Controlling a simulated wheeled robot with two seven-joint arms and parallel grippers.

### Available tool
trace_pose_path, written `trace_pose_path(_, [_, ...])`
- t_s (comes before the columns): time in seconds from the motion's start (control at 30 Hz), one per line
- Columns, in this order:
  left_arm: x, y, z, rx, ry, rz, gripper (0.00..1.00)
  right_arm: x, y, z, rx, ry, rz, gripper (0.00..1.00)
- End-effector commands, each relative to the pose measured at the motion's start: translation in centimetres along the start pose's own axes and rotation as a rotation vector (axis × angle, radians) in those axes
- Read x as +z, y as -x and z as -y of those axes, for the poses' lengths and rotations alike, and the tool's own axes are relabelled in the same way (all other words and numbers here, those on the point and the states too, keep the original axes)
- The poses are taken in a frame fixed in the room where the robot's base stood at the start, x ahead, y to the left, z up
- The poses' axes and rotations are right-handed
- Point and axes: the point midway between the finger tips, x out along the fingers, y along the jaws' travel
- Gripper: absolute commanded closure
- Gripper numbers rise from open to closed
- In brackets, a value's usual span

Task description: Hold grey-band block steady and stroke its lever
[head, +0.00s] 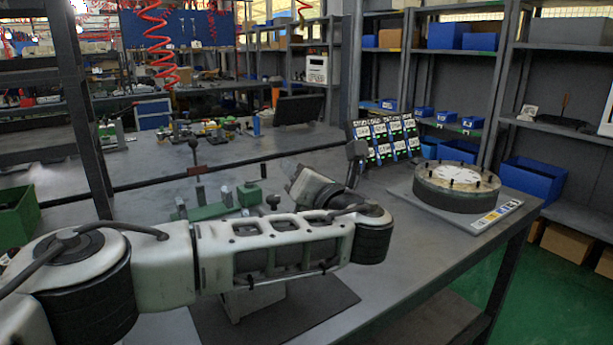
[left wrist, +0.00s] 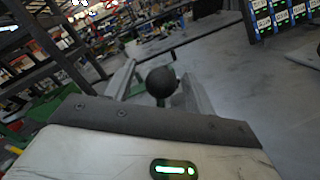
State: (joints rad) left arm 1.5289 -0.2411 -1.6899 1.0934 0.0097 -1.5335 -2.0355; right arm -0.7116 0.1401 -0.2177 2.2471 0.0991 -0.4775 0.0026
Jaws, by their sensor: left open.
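A green valve block (head: 205,211) with grey upright cylinders stands on the table, partly hidden behind my left arm. Another green part (head: 249,195) rises beside it. A dark lever with a red section (head: 194,153) stands up behind the block. A black ball knob (left wrist: 161,82) shows in the left wrist view between the two fingers of my left gripper (left wrist: 159,72). The fingers stand apart, and I cannot tell whether either touches the knob. In the head view my arm hides the lower parts and I cannot make out a grey band. My right gripper is out of view.
A round dial-like fixture (head: 457,186) sits on a plate at the table's right. Several label panels (head: 383,137) stand behind it. A dark mat (head: 310,306) lies in front of my arm. Shelves with blue bins (head: 533,178) are at right.

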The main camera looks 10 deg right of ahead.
Motion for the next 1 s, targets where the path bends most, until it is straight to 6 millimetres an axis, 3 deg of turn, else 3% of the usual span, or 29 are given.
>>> trace_pose_path(0.13, [0.02, 0.03, 0.0, 0.0, 0.0, 0.0, 0.48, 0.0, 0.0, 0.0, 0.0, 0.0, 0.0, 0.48])
trace_pose_path(0.3, [0.03, 0.04, 0.0, 0.0, 0.0, 0.0, 0.95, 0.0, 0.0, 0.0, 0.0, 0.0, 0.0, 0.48])
trace_pose_path(0.33, [0.03, 0.05, 0.0, 0.0, 0.0, 0.0, 1.0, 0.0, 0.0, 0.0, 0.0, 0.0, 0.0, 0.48])
trace_pose_path(1.0, [0.02, 0.05, -0.01, 0.001, 0.0, 0.0, 1.0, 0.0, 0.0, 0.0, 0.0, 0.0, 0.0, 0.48])
